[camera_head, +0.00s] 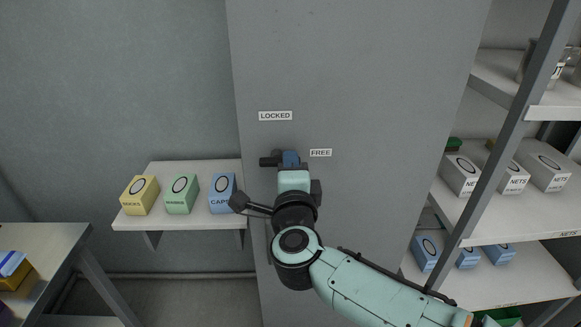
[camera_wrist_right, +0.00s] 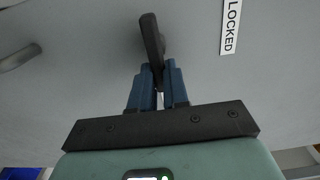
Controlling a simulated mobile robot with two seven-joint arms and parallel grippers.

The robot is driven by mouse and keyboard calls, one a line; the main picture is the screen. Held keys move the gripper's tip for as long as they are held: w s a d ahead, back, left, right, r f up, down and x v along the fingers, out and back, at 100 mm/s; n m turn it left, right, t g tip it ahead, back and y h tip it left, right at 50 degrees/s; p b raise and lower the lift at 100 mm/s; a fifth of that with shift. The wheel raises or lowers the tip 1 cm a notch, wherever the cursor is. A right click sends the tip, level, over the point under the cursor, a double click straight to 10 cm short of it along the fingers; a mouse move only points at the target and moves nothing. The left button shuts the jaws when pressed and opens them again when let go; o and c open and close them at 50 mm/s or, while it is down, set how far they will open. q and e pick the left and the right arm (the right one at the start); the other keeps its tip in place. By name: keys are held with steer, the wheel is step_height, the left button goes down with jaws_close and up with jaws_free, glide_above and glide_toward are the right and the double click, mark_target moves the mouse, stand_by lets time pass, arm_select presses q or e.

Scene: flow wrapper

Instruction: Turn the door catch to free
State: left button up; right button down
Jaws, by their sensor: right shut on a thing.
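The door catch (camera_head: 268,161) is a dark handle on the grey door (camera_head: 370,90). In the head view its visible end points left, beside my gripper, below the LOCKED label (camera_head: 275,115) and left of the FREE label (camera_head: 320,153). The dark catch also shows in the right wrist view (camera_wrist_right: 151,38), where its lower end sits between the blue fingers. My right gripper (camera_head: 290,158) is shut on the catch; its fingers show in the wrist view (camera_wrist_right: 160,85). The gripper hides part of the catch in the head view. My left gripper is not in view.
A small wall shelf (camera_head: 180,223) with yellow, green and blue boxes stands left of the door. A shelf rack (camera_head: 510,110) with several boxes is at right. A table (camera_head: 45,240) is at lower left. The wrist view shows a grey handle (camera_wrist_right: 20,58).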

stand_by(0.4)
steer(key=c, duration=1.1)
jaws_free()
steer(key=shift+s, duration=0.1)
steer(key=s, duration=1.3)
steer(key=shift+s, duration=0.1)
steer(key=shift+f, duration=0.1)
